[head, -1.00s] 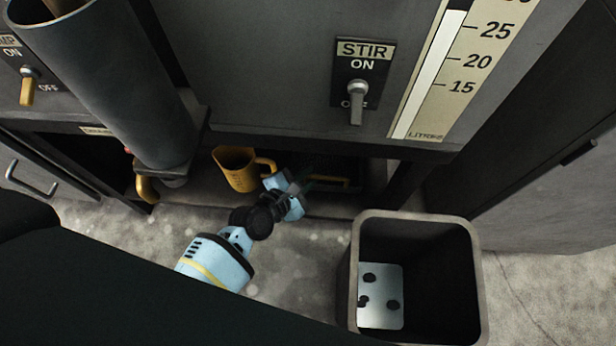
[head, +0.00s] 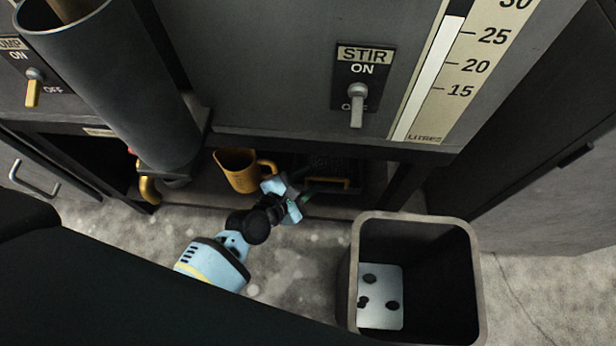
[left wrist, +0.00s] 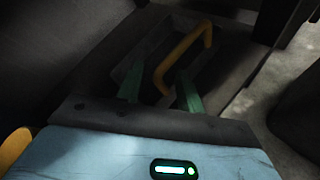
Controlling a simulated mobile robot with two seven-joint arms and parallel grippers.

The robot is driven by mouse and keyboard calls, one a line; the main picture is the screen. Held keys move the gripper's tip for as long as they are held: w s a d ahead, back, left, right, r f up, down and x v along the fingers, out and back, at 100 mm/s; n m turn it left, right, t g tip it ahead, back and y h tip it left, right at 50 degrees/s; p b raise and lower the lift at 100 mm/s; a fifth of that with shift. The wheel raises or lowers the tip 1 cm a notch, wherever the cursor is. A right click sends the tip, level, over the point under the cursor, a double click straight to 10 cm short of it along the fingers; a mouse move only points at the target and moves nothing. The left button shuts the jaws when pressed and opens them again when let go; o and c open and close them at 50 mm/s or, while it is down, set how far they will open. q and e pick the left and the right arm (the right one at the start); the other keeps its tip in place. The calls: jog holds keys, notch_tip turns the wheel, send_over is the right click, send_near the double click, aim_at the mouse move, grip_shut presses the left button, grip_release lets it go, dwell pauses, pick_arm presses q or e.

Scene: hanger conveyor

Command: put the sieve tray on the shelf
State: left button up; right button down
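The sieve tray (head: 338,166) looks like a dark, mesh-like tray with a yellow handle (head: 341,183). It sits in the low shelf bay under the machine, right of a yellow jug. My left gripper (head: 306,188) is in front of the bay, left of the handle. In the left wrist view, its two green fingers (left wrist: 160,88) stand apart, and the yellow handle (left wrist: 185,58) rises just beyond them. Nothing shows clamped between the fingers. The tray's far part is in shadow. My right gripper is not in view.
The yellow jug (head: 238,170) stands close to my left gripper. An open grey bin (head: 462,228) with a pale, dark-spotted piece inside stands on the floor at right. A thick pipe (head: 110,85) hangs at left.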

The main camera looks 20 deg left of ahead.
pick_arm(q)
jog(key=p+v, duration=0.3)
jog(key=v, duration=0.8)
jog(key=shift+p, duration=0.4)
jog(key=shift+w, duration=0.1)
